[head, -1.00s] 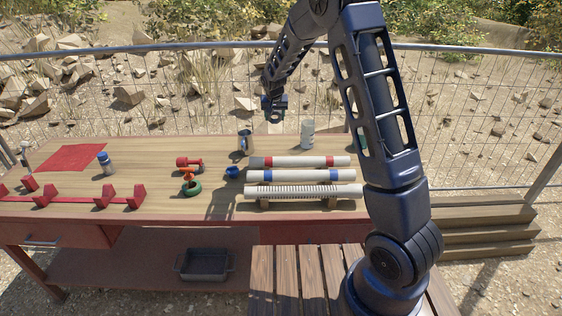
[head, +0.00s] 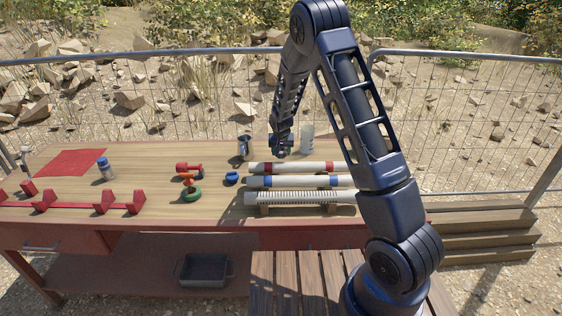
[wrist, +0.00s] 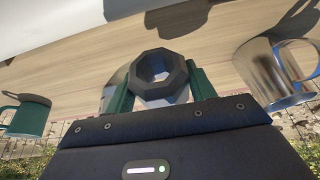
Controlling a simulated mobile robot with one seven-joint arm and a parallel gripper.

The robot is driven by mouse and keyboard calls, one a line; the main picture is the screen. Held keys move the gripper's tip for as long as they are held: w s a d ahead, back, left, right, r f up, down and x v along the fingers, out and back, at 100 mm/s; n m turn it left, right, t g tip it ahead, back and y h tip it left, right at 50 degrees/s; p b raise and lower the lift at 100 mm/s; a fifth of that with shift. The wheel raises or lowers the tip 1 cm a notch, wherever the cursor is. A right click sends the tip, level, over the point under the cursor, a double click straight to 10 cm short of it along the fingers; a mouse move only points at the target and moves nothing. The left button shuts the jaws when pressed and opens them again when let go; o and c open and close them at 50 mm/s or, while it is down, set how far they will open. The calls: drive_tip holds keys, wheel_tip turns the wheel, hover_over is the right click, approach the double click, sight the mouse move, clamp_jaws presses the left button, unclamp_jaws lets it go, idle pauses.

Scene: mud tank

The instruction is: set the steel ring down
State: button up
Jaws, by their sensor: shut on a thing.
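My gripper (head: 281,150) is low over the back of the workbench (head: 135,155), just behind the banded pipes. In the wrist view my gripper (wrist: 161,88) has its green fingers shut on the steel ring (wrist: 142,78), a dark grey faceted ring with its hole facing the camera. The wooden bench top shows beyond the ring. I cannot tell whether the ring touches the bench. In the head view the ring is too small to make out clearly.
A steel mug (head: 245,148) stands left of my gripper and shows at right in the wrist view (wrist: 272,72). A pale canister (head: 307,138) stands close on the right. A green mug (wrist: 26,116) is at wrist-view left. Pipes (head: 290,182) lie in front. The bench's back left has free room.

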drive_tip(key=shift+f, duration=2.55)
drive_tip(key=shift+f, duration=0.1)
drive_tip(key=o, duration=1.2)
